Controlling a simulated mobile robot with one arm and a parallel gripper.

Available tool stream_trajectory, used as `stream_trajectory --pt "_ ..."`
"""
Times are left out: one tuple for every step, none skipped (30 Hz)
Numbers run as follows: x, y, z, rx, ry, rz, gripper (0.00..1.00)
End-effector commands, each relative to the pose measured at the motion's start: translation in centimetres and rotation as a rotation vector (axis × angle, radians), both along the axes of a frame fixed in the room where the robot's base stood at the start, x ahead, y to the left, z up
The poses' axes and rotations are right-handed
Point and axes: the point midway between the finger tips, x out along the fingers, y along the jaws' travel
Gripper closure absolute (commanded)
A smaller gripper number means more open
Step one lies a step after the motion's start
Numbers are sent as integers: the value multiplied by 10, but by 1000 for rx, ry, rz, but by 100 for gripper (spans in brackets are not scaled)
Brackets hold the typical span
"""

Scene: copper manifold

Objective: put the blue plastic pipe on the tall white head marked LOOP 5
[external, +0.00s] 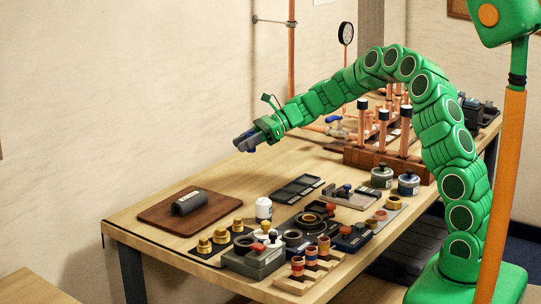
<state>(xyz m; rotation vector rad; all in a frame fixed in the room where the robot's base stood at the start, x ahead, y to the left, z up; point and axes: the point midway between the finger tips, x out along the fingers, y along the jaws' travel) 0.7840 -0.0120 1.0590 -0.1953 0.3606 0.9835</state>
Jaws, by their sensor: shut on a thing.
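My gripper (246,141) is over the table's far left part, in the air and pointing down to the left. It is shut on a small bluish piece (240,146), which looks like the blue plastic pipe; the dark jaws hide much of it. The copper manifold stands on a wooden base (372,160) at the back right, right of and apart from my gripper. Several upright copper pipes on it carry dark and white heads (406,110). The LOOP 5 marking is too small to read, and my arm hides part of the manifold.
The wooden table (150,215) holds a dark half-round cradle (187,203) on a brown board, a white bottle (264,209), brass fittings (204,245), a grey block (254,259), dark trays (297,188) and two tins (408,183). A pressure gauge (346,33) rises behind. Bare tabletop lies below my gripper.

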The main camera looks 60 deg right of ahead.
Motion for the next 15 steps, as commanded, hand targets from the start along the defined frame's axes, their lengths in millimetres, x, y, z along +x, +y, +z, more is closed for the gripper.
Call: stream_trajectory --pt "-2 0 1 1 -1 0 97" --pt "-4 0 2 1 -1 0 97" --pt "-6 0 4 2 -1 1 97" --pt "-9 1 5 3 -1 2 97" --pt "-12 1 7 4 -1 3 97" --pt "-16 3 9 6 -2 5 97" --pt "-21 4 11 8 0 7 97" --pt "-25 6 13 11 0 9 97" --pt "-32 8 16 14 1 13 97" --pt "-38 9 18 16 2 15 97" --pt "-43 10 20 18 2 17 97" --pt "-50 13 23 20 3 21 97" --pt "-56 15 25 21 3 25 97" --pt "-63 17 27 23 3 27 97" --pt "-71 20 30 24 2 32 97"
